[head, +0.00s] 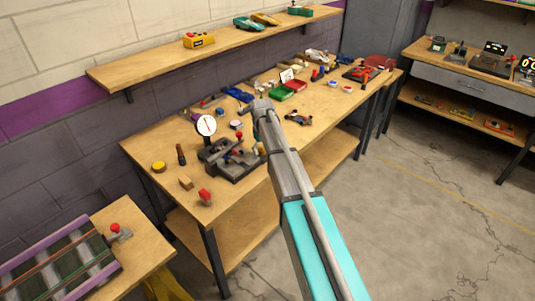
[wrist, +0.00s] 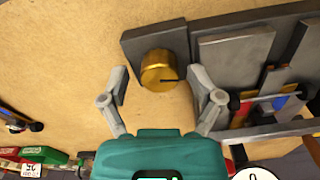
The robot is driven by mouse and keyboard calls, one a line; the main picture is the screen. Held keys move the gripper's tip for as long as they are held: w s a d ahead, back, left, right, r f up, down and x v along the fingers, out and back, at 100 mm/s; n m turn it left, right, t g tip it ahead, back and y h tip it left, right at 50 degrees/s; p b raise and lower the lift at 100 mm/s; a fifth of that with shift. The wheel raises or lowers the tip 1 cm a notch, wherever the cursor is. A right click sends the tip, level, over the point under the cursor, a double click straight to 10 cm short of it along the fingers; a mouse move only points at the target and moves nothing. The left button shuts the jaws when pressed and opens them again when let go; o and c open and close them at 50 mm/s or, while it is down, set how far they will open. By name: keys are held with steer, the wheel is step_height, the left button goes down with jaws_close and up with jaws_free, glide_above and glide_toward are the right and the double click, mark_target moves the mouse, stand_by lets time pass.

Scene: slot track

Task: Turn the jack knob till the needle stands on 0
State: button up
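The jack knob (wrist: 157,68) is a brass cylinder with a dark line on its end, beside a dark grey block in the wrist view. My gripper (wrist: 159,78) is open, with one finger on each side of the knob and a gap visible on both sides. The round white dial (head: 206,125) stands at the back of the dark grey jack fixture (head: 228,168) in the head view. Its needle is a thin line, too small to read against the scale. Only an edge of the dial shows at the wrist view's bottom right. In the head view my arm hides the knob.
The fixture stands on a wooden workbench (head: 152,148). A yellow round piece (head: 158,167), a dark upright handle (head: 181,154), a wooden block (head: 186,183) and a red-topped piece (head: 205,196) lie left of it. Green and red trays (head: 281,93) lie farther back.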

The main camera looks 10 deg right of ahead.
mark_target(262, 149)
steer(key=shift+m, duration=0.4)
steer(key=shift+m, duration=1.7)
steer(key=m, duration=0.3)
steer(key=shift+m, duration=0.3)
steer(key=m, duration=0.3)
steer(key=shift+m, duration=0.4)
steer(key=m, duration=0.4)
step_height(262, 149, up, 14)
steer(key=p, duration=1.4)
steer(key=s+r+n+p, duration=0.2)
steer(key=s+n, duration=0.7)
steer(key=s, duration=1.8)
steer(key=shift+r+n, duration=0.2)
steer(key=shift+n, duration=0.2)
steer(key=shift+s+d, duration=0.1)
